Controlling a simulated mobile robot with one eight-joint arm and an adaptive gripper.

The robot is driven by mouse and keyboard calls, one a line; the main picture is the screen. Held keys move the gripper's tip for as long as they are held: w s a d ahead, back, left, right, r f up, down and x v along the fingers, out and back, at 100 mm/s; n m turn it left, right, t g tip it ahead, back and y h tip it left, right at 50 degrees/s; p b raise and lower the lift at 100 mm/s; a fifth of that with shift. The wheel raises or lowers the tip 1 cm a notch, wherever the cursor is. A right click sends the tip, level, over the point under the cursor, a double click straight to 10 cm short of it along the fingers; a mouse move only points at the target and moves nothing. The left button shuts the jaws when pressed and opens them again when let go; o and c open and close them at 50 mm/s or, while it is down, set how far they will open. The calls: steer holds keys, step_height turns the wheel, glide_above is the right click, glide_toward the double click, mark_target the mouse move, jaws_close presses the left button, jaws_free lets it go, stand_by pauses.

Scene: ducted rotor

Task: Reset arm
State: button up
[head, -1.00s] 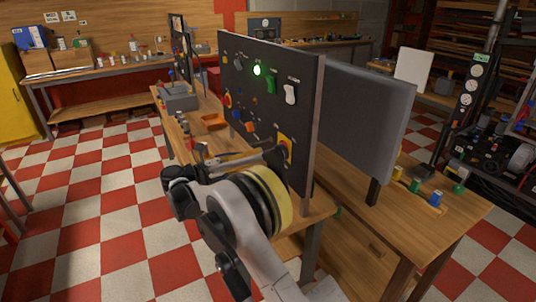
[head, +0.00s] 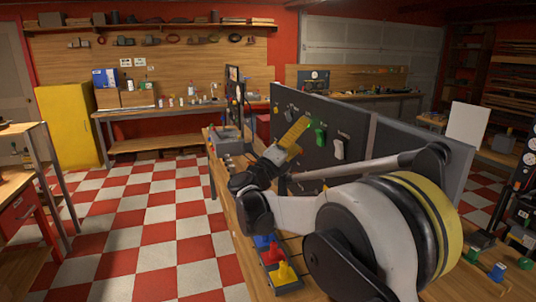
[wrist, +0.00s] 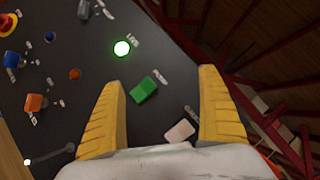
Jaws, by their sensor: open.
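My gripper (head: 293,133) has yellow fingers and is raised in front of the dark control panel (head: 287,98) in the head view. In the wrist view my gripper (wrist: 160,80) is open, with nothing between its fingers but the panel behind. A lit green lamp (wrist: 122,48), a green switch (wrist: 143,90) and a white switch (wrist: 180,130) show on the panel there. The green switch (head: 320,134) and white switch (head: 338,149) also show in the head view, right of the fingers. My arm hides the panel's lower part. Contact with the panel cannot be told.
An orange switch (wrist: 35,102) and blue knobs are at the panel's left in the wrist view. Red, blue and yellow parts (head: 283,273) sit on the bench below my arm. A yellow cabinet (head: 68,125) stands at the back left. The checkered floor at left is clear.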

step_height(320, 180, up, 8)
steer(key=s+n+t+y, duration=0.2)
steer(key=n+t+y, duration=0.3)
steer(key=n+y, duration=0.3)
steer(key=s+a+f+n+g+y, duration=0.25)
steer(key=s+n+y, duration=0.6)
steer(key=n, duration=0.45)
steer(key=s+d+f+n+g, duration=0.3)
steer(key=s+f+g, duration=0.1)
steer(key=s+f, duration=0.5)
steer(key=s+d+f+n+g+h, duration=0.1)
steer(key=s+d+f+n+g, duration=0.2)
steer(key=s+f, duration=0.6)
steer(key=s+d+f+n+g+h, duration=0.1)
steer(key=s+d+f+n+g, duration=0.3)
steer(key=s+f, duration=0.5)
steer(key=s+d+g, duration=0.1)
steer(key=s, duration=0.5)
steer(key=shift+s+f, duration=0.15)
steer(key=shift+f, duration=0.2)
